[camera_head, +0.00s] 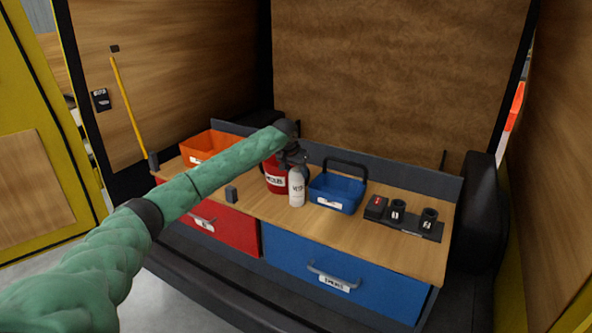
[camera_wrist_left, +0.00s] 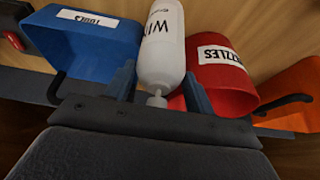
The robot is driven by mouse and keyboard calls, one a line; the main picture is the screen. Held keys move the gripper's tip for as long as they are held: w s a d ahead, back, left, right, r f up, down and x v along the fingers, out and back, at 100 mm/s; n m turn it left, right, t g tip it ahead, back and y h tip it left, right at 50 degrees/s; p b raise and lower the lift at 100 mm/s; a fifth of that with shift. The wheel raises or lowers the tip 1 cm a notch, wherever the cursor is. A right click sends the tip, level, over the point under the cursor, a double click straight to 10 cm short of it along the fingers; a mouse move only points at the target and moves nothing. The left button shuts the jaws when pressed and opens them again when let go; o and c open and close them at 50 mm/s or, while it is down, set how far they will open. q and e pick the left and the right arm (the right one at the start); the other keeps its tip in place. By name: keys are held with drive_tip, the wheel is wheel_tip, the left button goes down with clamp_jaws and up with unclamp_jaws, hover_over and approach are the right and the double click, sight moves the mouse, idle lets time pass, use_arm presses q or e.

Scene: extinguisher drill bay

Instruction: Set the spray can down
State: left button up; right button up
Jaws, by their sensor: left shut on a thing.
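The spray can (camera_head: 297,188) is white with dark lettering, upright over the wooden worktop (camera_head: 265,208), between the red and blue containers. My left gripper (camera_head: 293,163) reaches it from above and is shut on it. In the left wrist view the can (camera_wrist_left: 163,45) sits between the two fingers of my left gripper (camera_wrist_left: 160,90), its pale nozzle towards the palm. I cannot tell whether its base touches the worktop. My right gripper is not in view.
A red container (camera_head: 274,178) labelled nozzles stands close left of the can. A blue handled bin (camera_head: 337,193) is close on the right. An orange bin (camera_head: 207,145) is further left. A dark holder with black pieces (camera_head: 410,222) sits at right. Bare worktop lies in front.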

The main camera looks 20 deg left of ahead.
use_arm(q)
drive_tip(key=o, duration=1.6)
